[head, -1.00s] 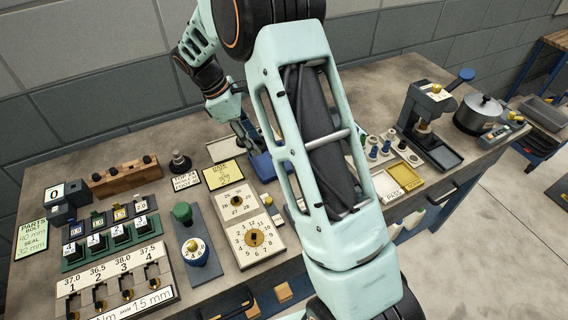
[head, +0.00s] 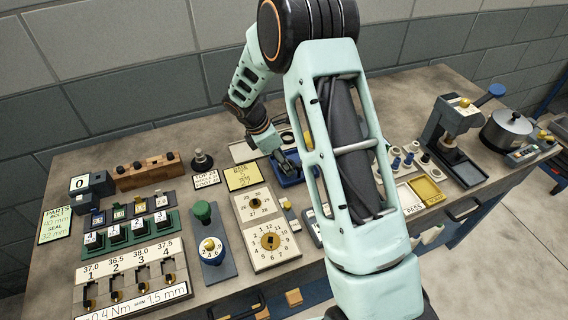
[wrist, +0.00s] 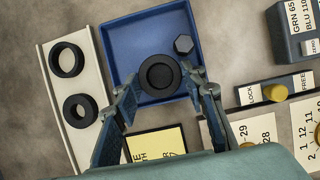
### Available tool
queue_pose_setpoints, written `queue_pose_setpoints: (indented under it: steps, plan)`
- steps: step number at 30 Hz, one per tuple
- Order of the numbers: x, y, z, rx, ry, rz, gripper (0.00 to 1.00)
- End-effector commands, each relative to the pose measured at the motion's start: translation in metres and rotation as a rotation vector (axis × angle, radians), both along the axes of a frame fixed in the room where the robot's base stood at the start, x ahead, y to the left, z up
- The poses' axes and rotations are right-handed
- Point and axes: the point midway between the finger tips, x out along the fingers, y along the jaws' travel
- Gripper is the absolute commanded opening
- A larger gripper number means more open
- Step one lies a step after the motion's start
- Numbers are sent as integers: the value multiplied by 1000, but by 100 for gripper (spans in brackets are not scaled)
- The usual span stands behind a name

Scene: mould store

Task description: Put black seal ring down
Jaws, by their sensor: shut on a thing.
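My gripper (wrist: 162,78) is shut on a black seal ring (wrist: 146,76), one finger on each side of it. In the wrist view the ring is over the blue tray (wrist: 125,38); I cannot tell whether it touches the tray floor. A black hexagonal piece (wrist: 183,44) lies in the tray, up and right of the ring. In the head view my gripper (head: 284,163) is at the blue tray (head: 293,181), and the arm hides part of this area; the held ring cannot be made out there.
A cream tray (wrist: 55,110) left of the blue tray holds two more black rings, a larger one (wrist: 67,48) and a smaller one (wrist: 91,106). A yellow card (wrist: 165,143) lies close below the blue tray. A grey lock block (wrist: 262,95) stands to the right.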

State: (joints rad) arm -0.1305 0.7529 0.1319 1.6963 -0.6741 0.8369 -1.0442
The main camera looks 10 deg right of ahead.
Motion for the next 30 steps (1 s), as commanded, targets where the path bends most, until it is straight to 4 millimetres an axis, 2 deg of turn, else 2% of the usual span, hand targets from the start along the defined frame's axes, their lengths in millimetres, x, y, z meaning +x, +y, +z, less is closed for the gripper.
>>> queue_pose_setpoints:
  steps: [3,13,14,18,26,30]
  plan:
    - [0,0,-13,0,2,1,19]
    - [0,0,-18,0,0,0,19]
    - [0,0,-18,0,0,0,40]
    - [0,0,-17,0,0,-1,55]
    - [0,0,-16,0,0,-1,56]
    - [0,2,-10,0,-2,0,56]
